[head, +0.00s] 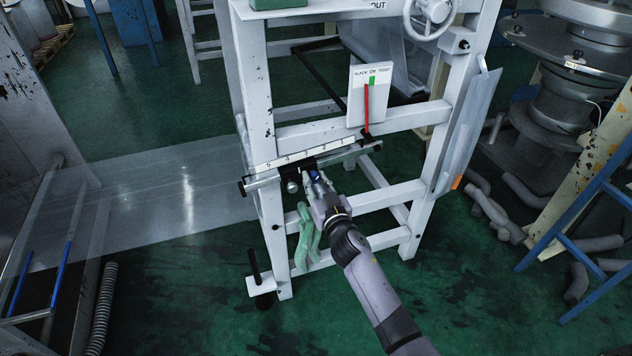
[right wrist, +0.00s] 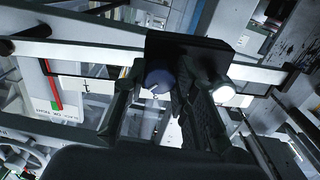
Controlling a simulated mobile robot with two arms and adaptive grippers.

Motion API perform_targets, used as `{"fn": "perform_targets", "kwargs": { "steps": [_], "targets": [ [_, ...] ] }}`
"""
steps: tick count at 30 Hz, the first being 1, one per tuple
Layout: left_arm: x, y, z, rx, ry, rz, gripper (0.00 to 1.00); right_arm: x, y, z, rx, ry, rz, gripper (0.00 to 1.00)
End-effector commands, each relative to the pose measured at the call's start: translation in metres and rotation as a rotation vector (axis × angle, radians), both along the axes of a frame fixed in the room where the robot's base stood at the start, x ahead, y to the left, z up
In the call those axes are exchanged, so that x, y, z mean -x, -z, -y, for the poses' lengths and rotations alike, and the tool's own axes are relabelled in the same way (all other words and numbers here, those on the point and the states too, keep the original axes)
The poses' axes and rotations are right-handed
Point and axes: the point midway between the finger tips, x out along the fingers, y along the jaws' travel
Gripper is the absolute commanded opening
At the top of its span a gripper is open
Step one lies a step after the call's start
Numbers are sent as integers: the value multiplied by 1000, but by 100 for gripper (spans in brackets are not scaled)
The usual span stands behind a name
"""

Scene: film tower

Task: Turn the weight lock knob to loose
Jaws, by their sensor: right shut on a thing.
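The weight is a black block (head: 306,166) on the scale rail (head: 270,168) at the front of the white frame; it also shows in the right wrist view (right wrist: 190,45). The weight lock knob, small and dark blue, shows in the head view (head: 316,176) and between my fingers in the right wrist view (right wrist: 158,79). My right gripper (head: 314,181) is shut on the knob; its fingers hide part of it. I cannot read the knob's turn. A shiny round knob (head: 292,187) sits just left of the gripper. My left gripper is not in view.
A gauge plate (head: 381,105) with a red pointer (head: 366,108) and green mark stands above the rail; the pointer is near the green. Green gloves (head: 305,238) hang below my gripper. Clear film (head: 150,195) runs left. A handwheel (head: 428,18) is at the top.

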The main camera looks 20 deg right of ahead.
Motion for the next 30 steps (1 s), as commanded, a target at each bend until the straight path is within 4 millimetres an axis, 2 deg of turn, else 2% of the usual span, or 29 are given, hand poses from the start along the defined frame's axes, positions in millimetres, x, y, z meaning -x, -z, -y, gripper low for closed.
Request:
{"fn": "perform_targets", "kwargs": {
  "steps": [11, 30],
  "targets": [
    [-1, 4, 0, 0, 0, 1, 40, 0, 0, 0, 209, -1, 9, 0],
    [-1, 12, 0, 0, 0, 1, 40, 0, -1, 1, 814, 0, 30, 0]
  ]
}}
